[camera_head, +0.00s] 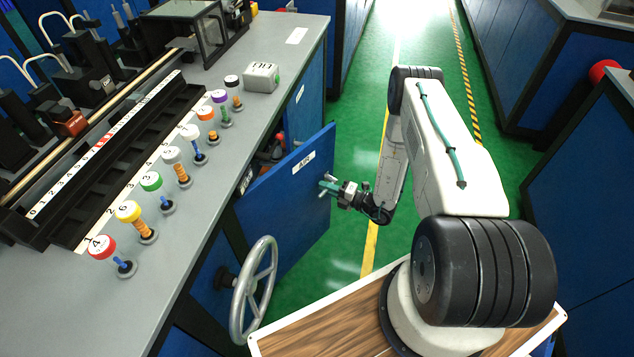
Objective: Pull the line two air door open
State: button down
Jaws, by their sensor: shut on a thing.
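The blue air door (288,204) with a white "AIR" label stands swung out from the cabinet front, at an angle. Red and dark parts show in the opening behind it. My gripper (328,187) is at the door's outer face near its free edge, right of the label. It is shut on the door's handle (325,193), a small metal bar mostly covered by the fingers.
A grey handwheel (255,290) sticks out from the cabinet below the door. The grey bench top (200,235) carries several numbered colored knobs, a black rack and a small grey box (261,77). The green aisle floor (345,150) is clear beyond the door. Blue cabinets (590,180) stand at the right.

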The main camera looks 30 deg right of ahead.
jog(key=c, duration=1.4)
grip_release()
jog(key=shift+s, duration=0.1)
jog(key=v, duration=0.7)
jog(key=shift+s+d, duration=0.2)
jog(key=shift+d, duration=0.05)
